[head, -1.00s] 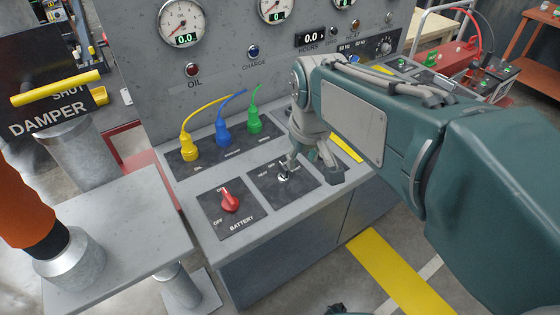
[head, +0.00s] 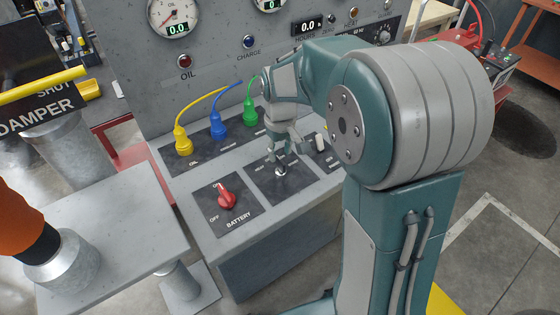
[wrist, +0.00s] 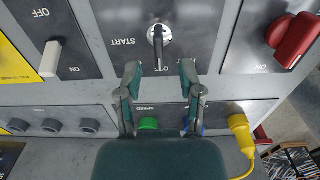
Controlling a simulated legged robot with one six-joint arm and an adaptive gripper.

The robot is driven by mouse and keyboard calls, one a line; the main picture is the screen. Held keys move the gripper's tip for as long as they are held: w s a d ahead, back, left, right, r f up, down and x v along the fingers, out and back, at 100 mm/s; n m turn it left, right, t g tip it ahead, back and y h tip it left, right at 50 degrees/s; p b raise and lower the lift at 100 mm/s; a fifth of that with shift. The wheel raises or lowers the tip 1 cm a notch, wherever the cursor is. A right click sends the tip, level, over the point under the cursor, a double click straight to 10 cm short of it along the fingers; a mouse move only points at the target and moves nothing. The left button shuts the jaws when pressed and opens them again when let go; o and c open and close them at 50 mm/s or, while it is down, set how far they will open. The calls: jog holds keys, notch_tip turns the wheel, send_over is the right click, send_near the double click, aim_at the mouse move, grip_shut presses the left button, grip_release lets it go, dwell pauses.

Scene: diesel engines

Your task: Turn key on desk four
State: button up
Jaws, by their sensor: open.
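The key (wrist: 159,42) sits in a round silver switch on a dark plate marked START. In the head view the key switch (head: 281,171) is on the sloped grey desk, right of the battery switch. In the wrist view the key's dark grip points down toward the gap between my fingertips. My gripper (wrist: 160,72) is open, with one finger to each side of that gap and nothing held. In the head view my gripper (head: 285,152) is just behind and above the key. I cannot tell whether a finger touches the key.
The red battery switch (head: 226,198) is left of the key, and a white toggle (head: 320,142) is to its right. Yellow (head: 183,142), blue (head: 218,126) and green (head: 250,113) plugs with cables stand behind. A grey table (head: 120,225) is at left. My arm covers the right side.

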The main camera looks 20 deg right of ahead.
aim_at(280, 160)
jog(key=shift+f, duration=2.2)
grip_shut()
